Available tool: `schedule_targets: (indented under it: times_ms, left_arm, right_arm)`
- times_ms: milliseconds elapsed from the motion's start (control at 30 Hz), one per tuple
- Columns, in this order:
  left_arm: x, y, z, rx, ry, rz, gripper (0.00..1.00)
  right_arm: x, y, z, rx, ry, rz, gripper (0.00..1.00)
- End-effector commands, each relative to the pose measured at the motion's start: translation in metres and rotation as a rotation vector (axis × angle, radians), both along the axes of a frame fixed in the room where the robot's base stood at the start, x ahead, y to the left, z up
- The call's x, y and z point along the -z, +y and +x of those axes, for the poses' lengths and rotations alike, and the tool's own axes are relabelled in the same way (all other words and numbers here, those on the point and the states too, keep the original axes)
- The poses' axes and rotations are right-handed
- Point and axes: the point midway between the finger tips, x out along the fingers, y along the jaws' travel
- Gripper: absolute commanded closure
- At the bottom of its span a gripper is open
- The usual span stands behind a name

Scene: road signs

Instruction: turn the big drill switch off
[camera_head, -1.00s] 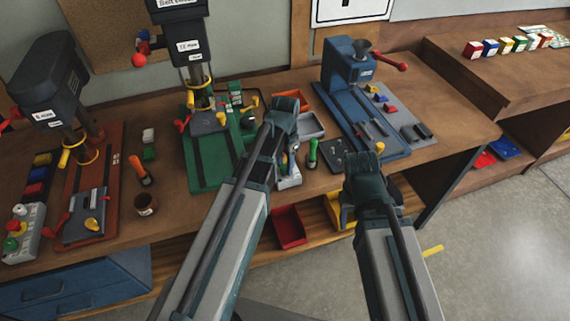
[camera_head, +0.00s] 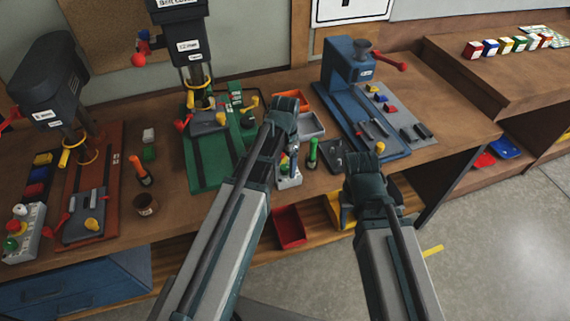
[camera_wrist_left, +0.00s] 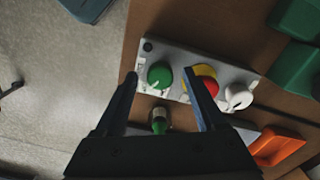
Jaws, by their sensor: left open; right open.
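The big drill (camera_head: 190,45) is dark and tall and stands on a green base (camera_head: 208,165) at the back of the bench. A grey switch box (camera_head: 291,180) lies partly hidden behind my left arm. In the left wrist view, the box (camera_wrist_left: 190,62) carries a green knob (camera_wrist_left: 160,76), a red button on yellow (camera_wrist_left: 208,84) and a white knob (camera_wrist_left: 238,97). My left gripper (camera_head: 284,106) is open and empty above the box; in the left wrist view the green knob shows between its fingers. My right gripper (camera_head: 362,170) is open and empty by the bench's front edge.
A smaller drill (camera_head: 45,85) with a red base and its own switch box (camera_head: 24,235) stands at left. A blue machine (camera_head: 350,75) stands at right. A green-topped tool (camera_head: 313,153) and an orange tray (camera_head: 290,100) are close to my left gripper.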

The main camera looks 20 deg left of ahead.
Motion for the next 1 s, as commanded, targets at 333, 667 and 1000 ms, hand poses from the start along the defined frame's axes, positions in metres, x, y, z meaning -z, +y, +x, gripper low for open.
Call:
schedule_targets:
  times_ms: [333,667,1000]
  left_arm:
    - [-0.014,0.000,0.000,-0.001,0.000,0.000,0.28]
    - [-0.058,0.000,0.000,0.000,0.000,0.000,0.28]
    - [-0.109,0.000,0.000,0.000,0.000,0.000,0.28]
  right_arm:
    - [-0.014,0.000,0.000,0.000,0.000,0.000,0.50]
    - [-0.059,0.000,0.000,-0.002,0.000,0.000,0.50]
    - [-0.109,0.000,0.000,0.008,0.000,0.002,0.50]
